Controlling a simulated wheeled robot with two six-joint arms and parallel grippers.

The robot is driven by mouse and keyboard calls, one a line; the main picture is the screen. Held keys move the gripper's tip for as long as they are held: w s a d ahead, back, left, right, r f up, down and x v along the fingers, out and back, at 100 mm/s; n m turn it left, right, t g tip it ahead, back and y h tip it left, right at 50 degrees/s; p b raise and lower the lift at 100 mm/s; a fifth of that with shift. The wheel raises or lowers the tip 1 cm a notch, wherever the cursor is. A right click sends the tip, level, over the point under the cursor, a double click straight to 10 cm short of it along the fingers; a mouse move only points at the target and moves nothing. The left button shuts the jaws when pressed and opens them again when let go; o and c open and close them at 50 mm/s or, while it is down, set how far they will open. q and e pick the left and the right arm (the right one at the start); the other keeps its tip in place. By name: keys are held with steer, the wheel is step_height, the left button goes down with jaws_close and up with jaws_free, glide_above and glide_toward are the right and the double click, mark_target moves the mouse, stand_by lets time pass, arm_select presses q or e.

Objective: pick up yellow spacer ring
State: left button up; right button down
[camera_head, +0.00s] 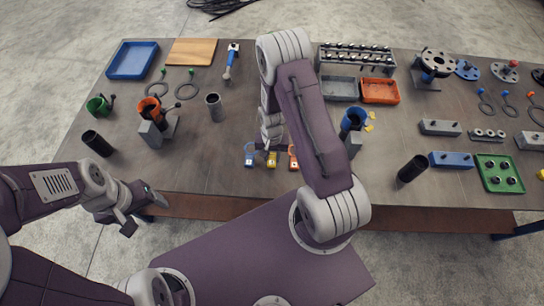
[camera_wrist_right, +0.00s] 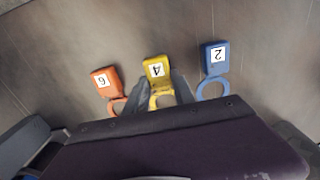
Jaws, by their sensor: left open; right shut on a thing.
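The yellow spacer ring (camera_wrist_right: 157,69) has a square tag marked 4 and lies flat on the table in the right wrist view. In the head view its yellow tag (camera_head: 271,160) shows below my right gripper (camera_head: 272,147). In the right wrist view the grey fingers of my right gripper (camera_wrist_right: 165,88) are shut on the yellow spacer ring. My arm hides part of its ring. My left gripper (camera_head: 152,197) is open and empty, near the table's front edge at the left.
A blue ring (camera_wrist_right: 214,60) and an orange ring (camera_wrist_right: 105,80) with numbered tags lie close on either side. Bare table (camera_head: 215,165) lies left of the rings.

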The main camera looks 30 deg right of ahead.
mark_target(273, 161)
step_height(273, 161, up, 4)
steer(key=p, duration=0.2)
steer(key=shift+f+p, duration=0.1)
steer(key=shift+p, duration=0.2)
steer(key=shift+s+a+r+p, duration=0.25)
steer(key=shift+s+r+p, duration=0.3)
steer(key=shift+s, duration=0.1)
steer(key=s+a+r+p, duration=0.3)
steer(key=s+r+p, duration=0.1)
steer(key=s, duration=0.6)
steer(key=shift+a+r, duration=0.15)
steer(key=shift+r, duration=0.55)
